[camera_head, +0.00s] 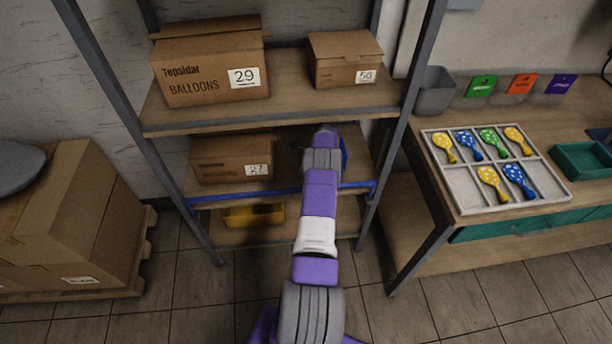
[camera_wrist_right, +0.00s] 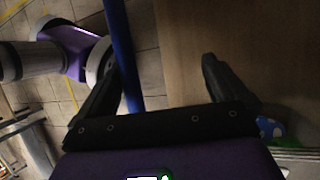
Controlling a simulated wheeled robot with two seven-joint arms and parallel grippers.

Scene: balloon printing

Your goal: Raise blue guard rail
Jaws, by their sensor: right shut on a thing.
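The blue guard rail (camera_head: 225,197) runs level across the front of the grey shelving unit, at the middle shelf. My right arm passes in front of it and hides part of it. In the right wrist view the rail (camera_wrist_right: 122,50) runs down beside the left finger. My left gripper is not in view.
Boxes stand on the top shelf (camera_head: 285,117), and another box (camera_head: 228,160) stands on the middle shelf. A yellow bin (camera_head: 254,216) is below. A tray (camera_head: 462,188) of balloons lies on the table at right. Stacked cartons (camera_head: 75,215) stand at left. The floor between is clear.

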